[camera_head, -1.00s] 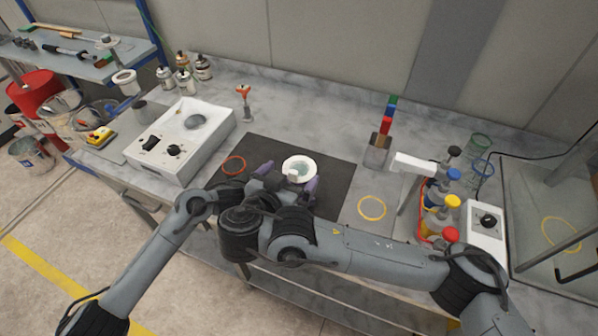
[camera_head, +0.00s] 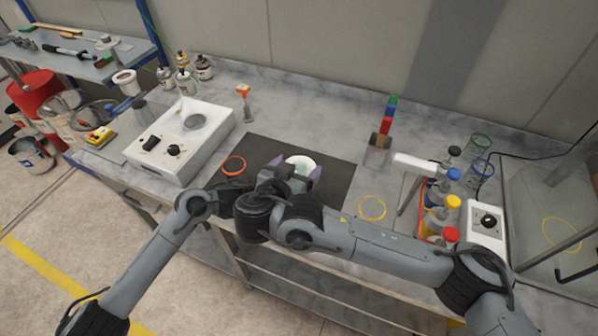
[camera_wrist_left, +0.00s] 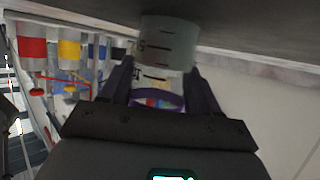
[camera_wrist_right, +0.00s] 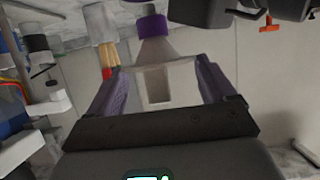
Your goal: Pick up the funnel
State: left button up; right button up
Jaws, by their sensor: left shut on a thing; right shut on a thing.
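The white round funnel (camera_head: 300,161) is over the dark mat in the head view, partly covered by my right gripper (camera_head: 296,168). In the right wrist view, my right gripper (camera_wrist_right: 155,88) is shut on a pale square piece with an opening, apparently the funnel's handle. A grey cone and a purple band show beyond it. My left gripper (camera_wrist_left: 158,85) is shut on a clear vessel with a purple ring (camera_wrist_left: 157,101). A grey cylinder with dark scale marks (camera_wrist_left: 168,45) shows just beyond. In the head view the left fingertips are hidden behind my right arm.
The dark mat (camera_head: 335,186) has free room at its right. A white device (camera_head: 182,140) stands left of it, with a red ring (camera_head: 233,165) beside. An orange-topped stand (camera_head: 244,100) is behind. Bottles with coloured caps (camera_head: 448,205) and a yellow ring (camera_head: 372,208) are right.

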notch_tip(320, 180, up, 10)
dwell(0.7)
pick_arm(q)
jog(key=o, duration=1.1)
jog(key=shift+c, duration=0.2)
jog(key=shift+a, duration=0.1)
